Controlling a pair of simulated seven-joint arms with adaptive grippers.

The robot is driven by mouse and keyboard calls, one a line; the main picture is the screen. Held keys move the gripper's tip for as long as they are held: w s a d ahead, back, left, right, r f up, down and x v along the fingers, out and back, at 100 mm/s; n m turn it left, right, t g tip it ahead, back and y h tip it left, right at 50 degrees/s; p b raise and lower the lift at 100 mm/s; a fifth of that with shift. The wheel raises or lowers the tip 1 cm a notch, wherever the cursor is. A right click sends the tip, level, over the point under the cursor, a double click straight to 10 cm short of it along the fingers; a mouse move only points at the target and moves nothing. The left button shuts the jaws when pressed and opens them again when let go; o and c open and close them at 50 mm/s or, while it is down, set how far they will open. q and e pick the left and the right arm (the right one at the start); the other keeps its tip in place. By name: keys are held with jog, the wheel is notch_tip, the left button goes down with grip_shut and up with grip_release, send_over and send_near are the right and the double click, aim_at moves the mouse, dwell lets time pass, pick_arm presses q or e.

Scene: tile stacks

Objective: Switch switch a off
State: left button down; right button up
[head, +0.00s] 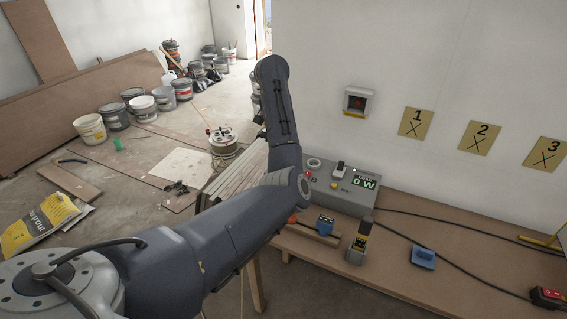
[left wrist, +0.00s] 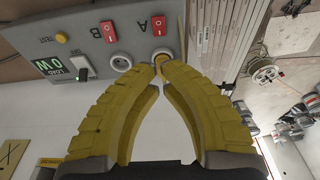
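A grey control box (head: 335,199) stands on the wooden bench against the wall. In the left wrist view its panel (left wrist: 75,22) appears upside down, with a red rocker marked A, switch A (left wrist: 158,27), and a red rocker marked B (left wrist: 108,32). I cannot tell which way switch A is tipped. My left gripper (left wrist: 160,65) has yellow fingers whose tips meet, with nothing visible between them. The tips overlap a round socket just below switch A in this view. In the head view my arm hides this gripper and switch A. My right gripper is not in view.
The box's display (head: 364,183) reads 0 W. Stacked boards stand left of the box. Numbered plates (head: 416,123) hang on the wall.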

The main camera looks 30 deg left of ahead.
pick_arm(q)
jog(key=x, duration=1.1)
jog(key=shift+s+f, duration=0.35)
jog(key=shift+f, duration=0.05)
jog(key=shift+s+f, duration=0.15)
jog(key=shift+f, duration=0.9)
